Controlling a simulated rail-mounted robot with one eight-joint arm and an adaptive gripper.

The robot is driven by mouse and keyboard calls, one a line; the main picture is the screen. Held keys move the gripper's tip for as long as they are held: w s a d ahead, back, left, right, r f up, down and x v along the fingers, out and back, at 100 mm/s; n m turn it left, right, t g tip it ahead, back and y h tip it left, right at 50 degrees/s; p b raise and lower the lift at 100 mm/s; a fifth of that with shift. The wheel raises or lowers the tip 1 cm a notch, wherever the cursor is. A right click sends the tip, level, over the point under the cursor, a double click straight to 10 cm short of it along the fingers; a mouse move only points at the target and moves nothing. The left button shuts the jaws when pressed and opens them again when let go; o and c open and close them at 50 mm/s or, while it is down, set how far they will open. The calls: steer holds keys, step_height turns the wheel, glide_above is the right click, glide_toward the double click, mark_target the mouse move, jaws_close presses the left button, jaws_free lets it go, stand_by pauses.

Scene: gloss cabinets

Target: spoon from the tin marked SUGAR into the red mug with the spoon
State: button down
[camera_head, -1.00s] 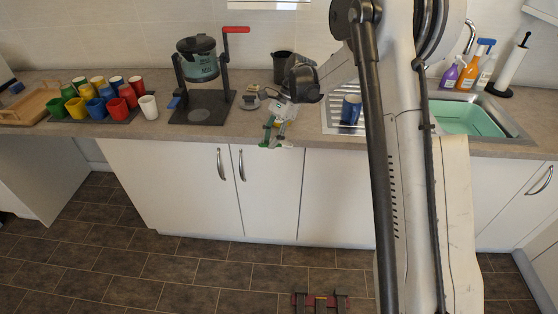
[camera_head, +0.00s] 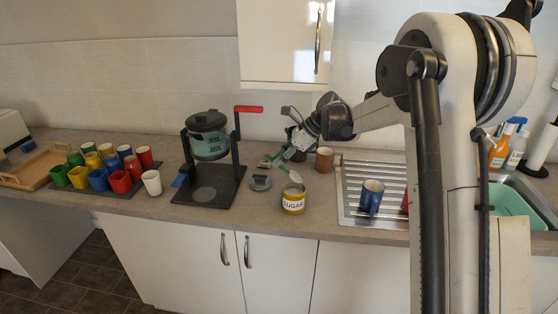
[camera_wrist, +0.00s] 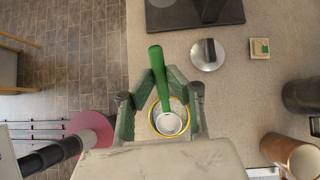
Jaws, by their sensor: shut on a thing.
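My gripper (camera_head: 284,157) is shut on the green-handled spoon (camera_wrist: 158,72), whose handle passes between the fingers in the wrist view (camera_wrist: 162,98). The spoon's pale bowl (camera_head: 295,176) is just above the open yellow-rimmed tin marked SUGAR (camera_head: 293,206). In the wrist view the bowl lies within the tin's rim (camera_wrist: 153,124). I cannot tell whether the bowl holds sugar. A red thing (camera_head: 404,201), perhaps the red mug, shows only as a sliver beside my arm. Red cups (camera_head: 121,183) also stand in the group at the left.
A grey lid (camera_head: 261,183) lies left of the tin. A dark stand with a clear container (camera_head: 209,145) is farther left. A blue mug (camera_head: 371,196) stands on the metal drainer (camera_head: 350,211), and a brown mug (camera_head: 324,160) stands behind. A white cup (camera_head: 152,183) is left of the stand.

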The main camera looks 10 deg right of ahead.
steer(key=shift+s+f, duration=0.15)
steer(key=shift+f, duration=0.55)
steer(key=shift+d+f+b, duration=0.2)
steer(key=shift+f+b, duration=0.3)
steer(key=shift+f, duration=0.65)
steer(key=shift+d+f+b, duration=0.15)
steer(key=shift+f+b, duration=0.3)
steer(key=shift+f, duration=0.75)
steer(key=shift+d+f+b, duration=0.2)
steer(key=shift+f+b, duration=0.3)
steer(key=shift+f, duration=0.65)
steer(key=r+p, duration=0.5)
steer(key=r, duration=0.2)
steer(key=shift+a+p, duration=0.2)
steer(key=shift+p, duration=0.2)
steer(key=shift+a+r, duration=0.1)
steer(key=shift+a, duration=0.05)
steer(key=a+h, duration=0.1)
steer(key=h, duration=0.1)
steer(key=shift+w+a+f+g+h, duration=0.2)
steer(key=shift+a+f+g+h, duration=0.1)
steer(key=shift+a+g, duration=0.1)
steer(key=shift+w+a+f+g+h, duration=0.15)
steer(key=shift+a+h, duration=0.15)
steer(key=shift+h, duration=0.3)
steer(key=shift+w+a+f+g+h, duration=0.15)
steer(key=shift+a+h, duration=0.15)
steer(key=shift+h, duration=0.3)
steer(key=shift+a+h, duration=0.2)
steer(key=shift+h, duration=0.3)
